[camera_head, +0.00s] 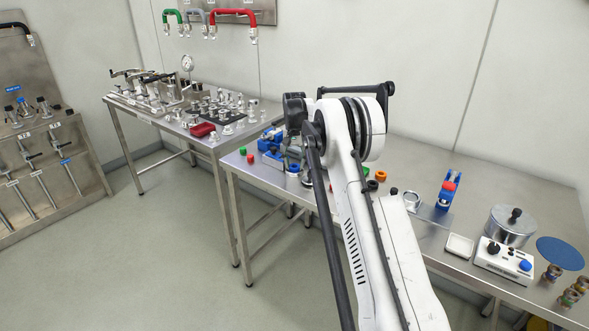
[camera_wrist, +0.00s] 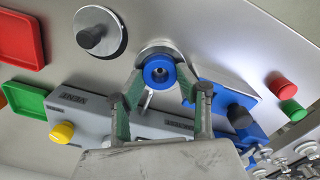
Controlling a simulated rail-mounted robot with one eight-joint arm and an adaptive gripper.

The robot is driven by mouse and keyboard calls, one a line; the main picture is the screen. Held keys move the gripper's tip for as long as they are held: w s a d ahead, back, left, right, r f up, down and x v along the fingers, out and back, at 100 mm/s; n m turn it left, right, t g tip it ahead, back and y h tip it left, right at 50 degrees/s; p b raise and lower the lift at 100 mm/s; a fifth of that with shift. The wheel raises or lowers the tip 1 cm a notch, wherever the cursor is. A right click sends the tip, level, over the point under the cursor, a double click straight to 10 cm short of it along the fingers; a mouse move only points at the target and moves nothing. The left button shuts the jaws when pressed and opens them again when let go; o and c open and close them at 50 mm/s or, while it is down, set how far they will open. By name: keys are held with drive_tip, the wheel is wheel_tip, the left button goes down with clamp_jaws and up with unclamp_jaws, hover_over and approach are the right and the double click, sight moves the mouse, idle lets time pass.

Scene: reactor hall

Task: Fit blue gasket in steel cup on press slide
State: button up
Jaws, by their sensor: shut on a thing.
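The blue press (camera_wrist: 238,126) lies beside the right finger, with a black knob. In the head view the blue gasket (camera_head: 292,169) shows below my wrist, near the blue press (camera_head: 270,141) at the table's left end.
A steel disc with a black knob (camera_wrist: 89,36), a red tray (camera_wrist: 20,40) and a green tray (camera_wrist: 25,98) are to the left. Grey boxes, one with a yellow knob (camera_wrist: 62,132), lie under my gripper. Red (camera_wrist: 281,86) and green (camera_wrist: 293,110) knobs stand at right.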

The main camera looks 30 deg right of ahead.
drive_tip(key=shift+r, duration=0.15)
drive_tip(key=shift+r+p, duration=0.95)
drive_tip(key=shift+r, duration=1.9)
